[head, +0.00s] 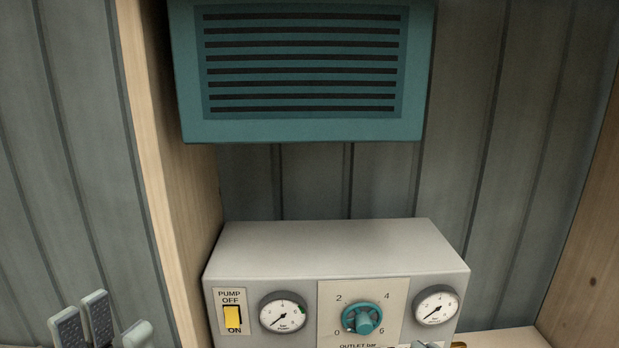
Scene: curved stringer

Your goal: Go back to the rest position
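My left gripper (108,322) shows at the lower left corner, with several grey fingertips pointing up and dark ribbed pads on two of them. The fingertips stand apart with nothing between them, so it looks open and empty. It is left of the grey pump panel (340,245) and apart from it. The rest of the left arm is below the picture.
The panel carries a yellow pump switch (232,318), a left gauge (283,313), a teal outlet knob (363,319) and a right gauge (436,306). A teal louvred box (300,128) hangs above. A wooden post (165,150) stands between my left gripper and the panel.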

